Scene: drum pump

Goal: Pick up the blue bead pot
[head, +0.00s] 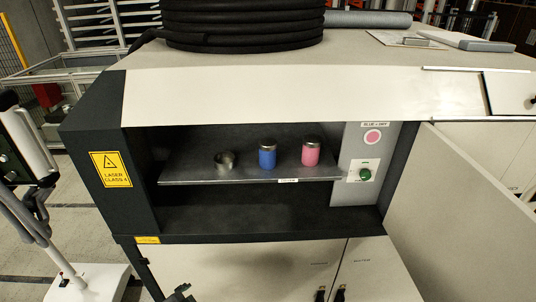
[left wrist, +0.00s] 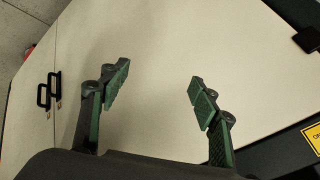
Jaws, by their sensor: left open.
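The blue bead pot (head: 267,155) stands upright with a dark lid on the grey shelf (head: 205,176) inside the open cabinet, in the head view. A pink pot (head: 311,152) with a similar lid stands to its right, and a small open metal cup (head: 225,160) to its left. My left gripper (left wrist: 158,92) is open and empty in the left wrist view, in front of pale cabinet doors. Part of it shows at the bottom edge of the head view (head: 180,294), below and well apart from the pot. My right gripper is out of view.
The cabinet's dark left wall (head: 108,165) carries a yellow laser sign (head: 111,169). A panel with a green knob (head: 365,174) stands right of the shelf. An open door (head: 465,190) extends at the right. A coiled black hose (head: 243,25) lies on top.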

